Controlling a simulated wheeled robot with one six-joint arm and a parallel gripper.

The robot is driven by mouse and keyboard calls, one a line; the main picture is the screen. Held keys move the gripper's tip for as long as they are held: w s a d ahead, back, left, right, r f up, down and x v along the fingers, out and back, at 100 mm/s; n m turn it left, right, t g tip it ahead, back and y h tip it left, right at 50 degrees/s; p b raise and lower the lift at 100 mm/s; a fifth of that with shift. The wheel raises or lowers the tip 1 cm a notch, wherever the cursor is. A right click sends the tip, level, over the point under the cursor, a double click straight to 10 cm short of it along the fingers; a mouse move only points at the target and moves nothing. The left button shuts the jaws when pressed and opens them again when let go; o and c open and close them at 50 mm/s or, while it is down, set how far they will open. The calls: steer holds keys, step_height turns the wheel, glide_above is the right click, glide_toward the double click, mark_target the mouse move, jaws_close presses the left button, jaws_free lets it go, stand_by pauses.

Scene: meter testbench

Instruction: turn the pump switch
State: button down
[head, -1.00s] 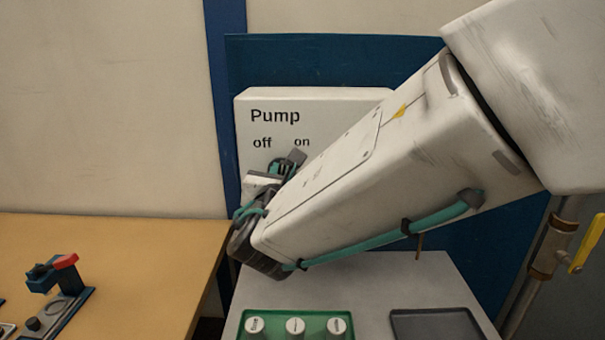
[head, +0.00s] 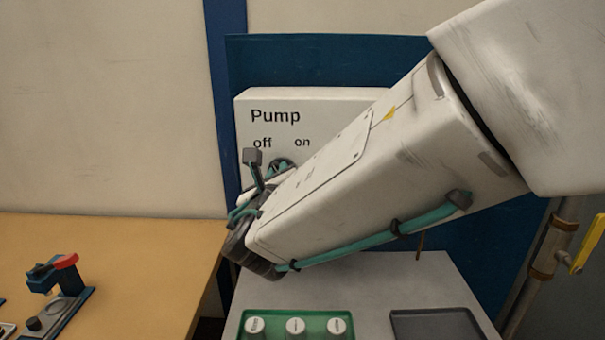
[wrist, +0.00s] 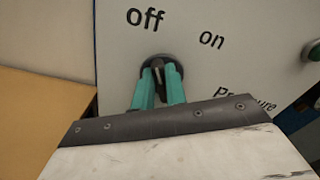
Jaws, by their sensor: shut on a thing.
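The pump switch is a dark round knob (wrist: 157,68) on the face of the white pump box (head: 340,105), below the printed words "off" and "on". In the wrist view my gripper (wrist: 160,80) has its two teal fingers on either side of the knob's dark grip, shut on it. The grip's upper end seems to point nearer "off" than "on". In the head view my gripper (head: 281,164) meets the box below the labels, and my arm hides most of the switch and the box's right part.
A green tray (head: 365,333) with several white-topped cylinders and a dark empty tray (head: 437,325) lie on the grey surface below. A wooden bench (head: 120,245) with a red-and-blue device (head: 58,275) is at left. A yellow-handled pipe (head: 585,245) stands at right.

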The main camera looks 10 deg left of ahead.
stand_by(0.5)
steer(key=c, duration=1.4)
jaws_free()
steer(key=shift+c, duration=0.2)
steer(key=shift+s, duration=0.1)
steer(key=v, duration=0.7)
steer(key=shift+s, duration=0.35)
